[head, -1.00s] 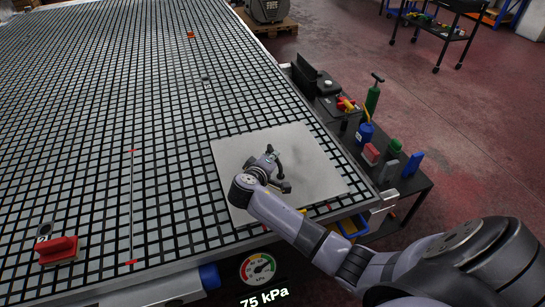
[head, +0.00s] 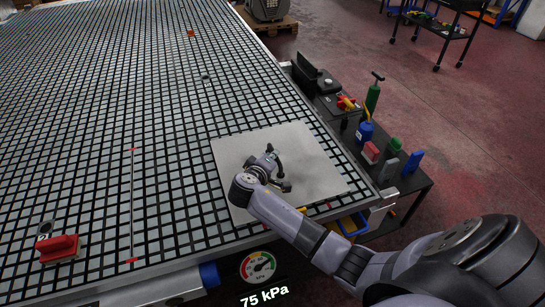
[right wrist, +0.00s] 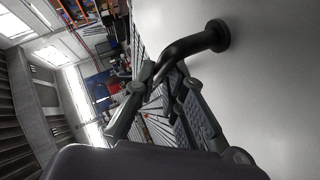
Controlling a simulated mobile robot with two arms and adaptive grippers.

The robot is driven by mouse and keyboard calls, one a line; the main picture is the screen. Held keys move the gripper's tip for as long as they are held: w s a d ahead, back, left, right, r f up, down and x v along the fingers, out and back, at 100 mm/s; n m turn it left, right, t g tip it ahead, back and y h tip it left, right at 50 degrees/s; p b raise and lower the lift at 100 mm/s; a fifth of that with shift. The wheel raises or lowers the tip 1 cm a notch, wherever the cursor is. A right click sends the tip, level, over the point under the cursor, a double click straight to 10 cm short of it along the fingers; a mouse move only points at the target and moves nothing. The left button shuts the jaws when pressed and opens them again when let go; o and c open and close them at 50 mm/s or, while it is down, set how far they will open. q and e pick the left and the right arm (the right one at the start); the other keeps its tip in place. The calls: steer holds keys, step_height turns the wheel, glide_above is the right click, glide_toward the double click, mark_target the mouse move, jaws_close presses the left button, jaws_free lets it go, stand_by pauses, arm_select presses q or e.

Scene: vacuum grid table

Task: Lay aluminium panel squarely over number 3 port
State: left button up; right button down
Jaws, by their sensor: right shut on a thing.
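The aluminium panel (head: 318,165) is a flat grey square at the right front corner of the grid table. I cannot tell whether it rests on the grid or hangs just above it. In the right wrist view, the gripper's fingers (right wrist: 160,88) are shut on a black curved handle (right wrist: 192,42) fixed to the panel face (right wrist: 265,70). A small round fitting (head: 45,228) shows at the left front of the grid. No readable number 3 shows, so I cannot tell which port it is. My left gripper is out of view.
The black grid table (head: 100,110) is mostly clear. Small orange (head: 190,33) and grey (head: 205,77) pieces lie farther back. A cart (head: 405,188) with tools and bottles stands at the right. The gauge (head: 258,267) shows 75 kPa.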

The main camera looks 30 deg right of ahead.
steer(key=shift+f+b, duration=0.55)
stand_by(0.4)
steer(key=c, duration=1.6)
jaws_free()
steer(key=shift+c, duration=0.2)
steer(key=shift+o, duration=0.3)
steer(key=shift+f, duration=0.1)
